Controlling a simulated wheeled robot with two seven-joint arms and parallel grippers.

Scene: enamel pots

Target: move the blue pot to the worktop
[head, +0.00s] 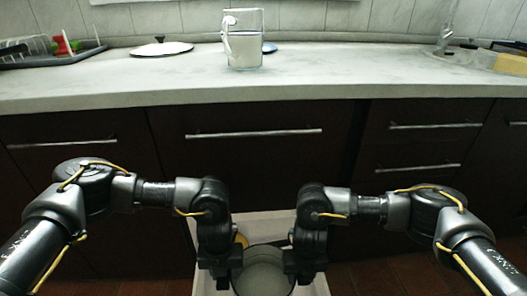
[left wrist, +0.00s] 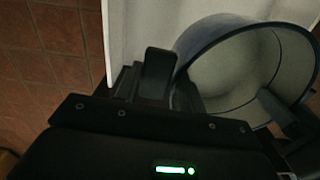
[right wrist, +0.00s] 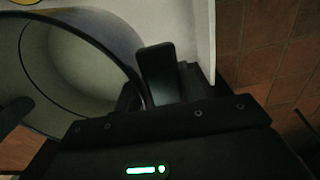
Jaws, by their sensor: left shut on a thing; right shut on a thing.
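The blue pot (head: 263,272) sits low in front of the cabinets, within an open white drawer, its pale inside facing up. It shows blue outside in the left wrist view (left wrist: 245,65) and in the right wrist view (right wrist: 75,60). My left gripper (head: 222,275) is shut on its left side and my right gripper (head: 303,270) is shut on its right side. The exact grip points are dark and partly hidden. Whether the pot touches the drawer bottom I cannot tell. The grey worktop (head: 110,88) is above and beyond the grippers.
The white drawer (head: 322,284) has walls close beside both grippers. Something yellow (head: 241,240) lies behind the pot. The worktop's front strip is clear.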

